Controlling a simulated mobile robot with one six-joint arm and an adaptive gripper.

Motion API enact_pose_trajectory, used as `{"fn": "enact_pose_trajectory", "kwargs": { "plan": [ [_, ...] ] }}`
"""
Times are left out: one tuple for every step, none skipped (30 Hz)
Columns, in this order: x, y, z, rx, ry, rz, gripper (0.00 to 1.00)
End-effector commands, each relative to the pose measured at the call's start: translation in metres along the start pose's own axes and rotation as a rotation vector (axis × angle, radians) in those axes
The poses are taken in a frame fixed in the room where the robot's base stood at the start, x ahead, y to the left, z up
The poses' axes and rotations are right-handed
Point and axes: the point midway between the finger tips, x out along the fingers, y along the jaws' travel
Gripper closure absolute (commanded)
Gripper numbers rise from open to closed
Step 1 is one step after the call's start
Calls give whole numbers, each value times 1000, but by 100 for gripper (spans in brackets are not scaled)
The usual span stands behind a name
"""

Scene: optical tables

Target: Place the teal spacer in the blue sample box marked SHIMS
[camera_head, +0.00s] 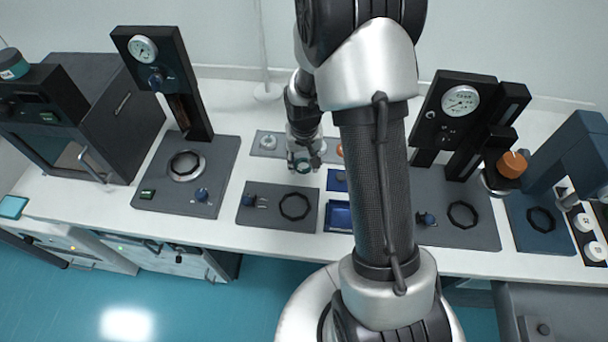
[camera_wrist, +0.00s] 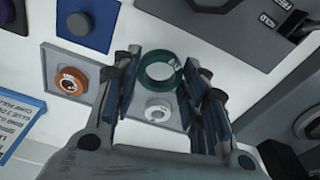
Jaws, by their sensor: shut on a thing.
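The teal spacer (camera_wrist: 144,76) is a ring held between the two fingers of my gripper (camera_wrist: 160,82) in the wrist view. In the head view my gripper (camera_head: 302,162) points down above the back edge of a grey plate, with a bit of teal at its tip. A blue open box (camera_head: 339,216) stands on the table right of and in front of my gripper, partly beside my arm. A smaller blue item (camera_head: 338,181) lies behind it, partly hidden by my arm. No SHIMS lettering can be read.
A white ring (camera_wrist: 158,111) and an orange ring (camera_wrist: 71,81) lie on grey pads below my gripper. A grey plate with a black ring (camera_head: 294,206) lies left of the blue box. Gauge stands (camera_head: 160,75) rise at left and right (camera_head: 460,115).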

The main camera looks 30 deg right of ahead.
Motion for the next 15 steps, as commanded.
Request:
{"fn": "enact_pose_trajectory", "kwargs": {
  "plan": [
    [8,0,1,0,-2,0,80],
    [11,0,2,0,-2,0,80],
    [13,0,2,0,0,0,80],
    [14,0,1,0,1,0,80],
    [15,0,1,0,1,0,80],
    [18,0,2,0,1,0,80],
    [20,0,2,0,0,0,80],
    [23,0,3,0,-1,0,80],
    [29,0,4,-1,-2,1,80],
    [34,0,5,-1,-2,1,80],
    [39,0,5,-1,-2,1,80],
    [46,0,6,-1,-3,1,80],
    [50,0,7,-1,-3,1,80],
    [54,0,7,-1,-2,1,80],
    [57,0,7,-1,0,0,80]
  ]
}}
